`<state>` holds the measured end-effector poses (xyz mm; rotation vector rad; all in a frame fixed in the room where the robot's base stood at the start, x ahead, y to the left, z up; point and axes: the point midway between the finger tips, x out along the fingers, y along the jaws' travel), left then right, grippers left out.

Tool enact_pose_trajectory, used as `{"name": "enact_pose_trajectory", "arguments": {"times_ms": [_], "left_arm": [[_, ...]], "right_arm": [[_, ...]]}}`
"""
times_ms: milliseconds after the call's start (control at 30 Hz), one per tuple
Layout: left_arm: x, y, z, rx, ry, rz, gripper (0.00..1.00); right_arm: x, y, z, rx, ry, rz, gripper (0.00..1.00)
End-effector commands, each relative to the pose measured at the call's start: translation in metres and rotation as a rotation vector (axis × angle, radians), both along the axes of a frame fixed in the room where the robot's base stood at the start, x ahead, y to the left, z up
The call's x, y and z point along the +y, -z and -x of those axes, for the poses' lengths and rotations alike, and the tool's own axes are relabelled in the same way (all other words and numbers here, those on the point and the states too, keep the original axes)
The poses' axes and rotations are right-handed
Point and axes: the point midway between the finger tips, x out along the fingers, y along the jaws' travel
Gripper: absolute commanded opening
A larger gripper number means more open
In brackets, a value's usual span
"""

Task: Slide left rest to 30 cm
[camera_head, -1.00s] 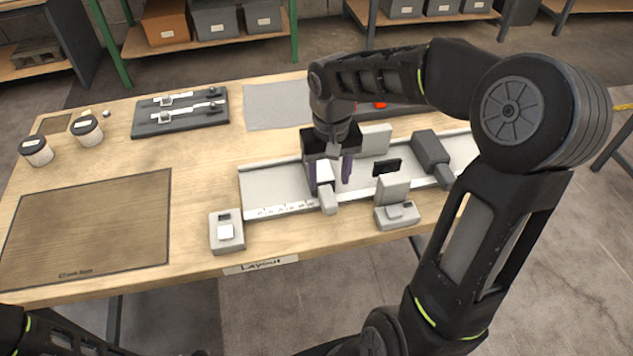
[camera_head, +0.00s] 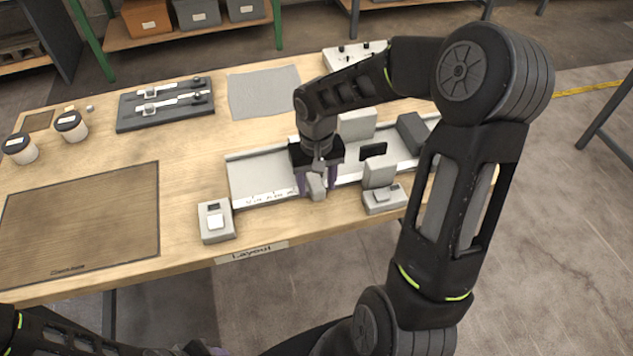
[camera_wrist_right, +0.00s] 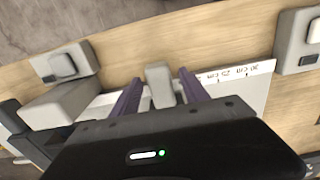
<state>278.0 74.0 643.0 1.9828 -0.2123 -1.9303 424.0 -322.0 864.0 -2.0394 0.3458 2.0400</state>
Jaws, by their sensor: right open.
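The grey rail (camera_head: 255,178) lies along the front of the table, with a printed cm scale on its front edge. The left rest's light grey handle block (camera_head: 316,188) stands at that edge, right of the printed marks. My right gripper (camera_head: 316,181) is open, pointing down, with one purple finger on each side of the block. In the right wrist view the block (camera_wrist_right: 160,84) sits between the fingers (camera_wrist_right: 158,78), with gaps visible. The scale (camera_wrist_right: 235,74) shows marks near 25 and 30 cm. My left arm is at the bottom left; its jaw is barely visible.
A grey button box (camera_head: 216,222) stands at the rail's left end, another (camera_head: 383,198) in front of it at the right. Grey blocks (camera_head: 357,124) and a small black display (camera_head: 373,150) stand by the rail. A brown mat (camera_head: 80,222) lies left.

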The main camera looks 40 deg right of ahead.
Motion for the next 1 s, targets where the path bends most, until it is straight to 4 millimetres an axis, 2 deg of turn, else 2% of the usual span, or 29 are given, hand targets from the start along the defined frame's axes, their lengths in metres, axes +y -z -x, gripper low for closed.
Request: {"name": "enact_pose_trajectory", "arguments": {"times_ms": [300, 900, 1000], "left_arm": [[0.0000, -0.0001, 0.0001, 0.000, 0.000, 0.000, 0.36], [0.0000, -0.0001, 0.0001, 0.000, 0.000, 0.000, 0.36], [0.0000, -0.0001, 0.0001, 0.000, 0.000, 0.000, 0.36]], "right_arm": [[0.0000, 0.0036, 0.0001, 0.000, 0.000, -0.001, 0.53], [0.0000, 0.0032, 0.0001, 0.000, 0.000, 0.000, 0.04], [0.0000, 0.0032, 0.0001, 0.000, 0.000, 0.000, 0.00]]}}
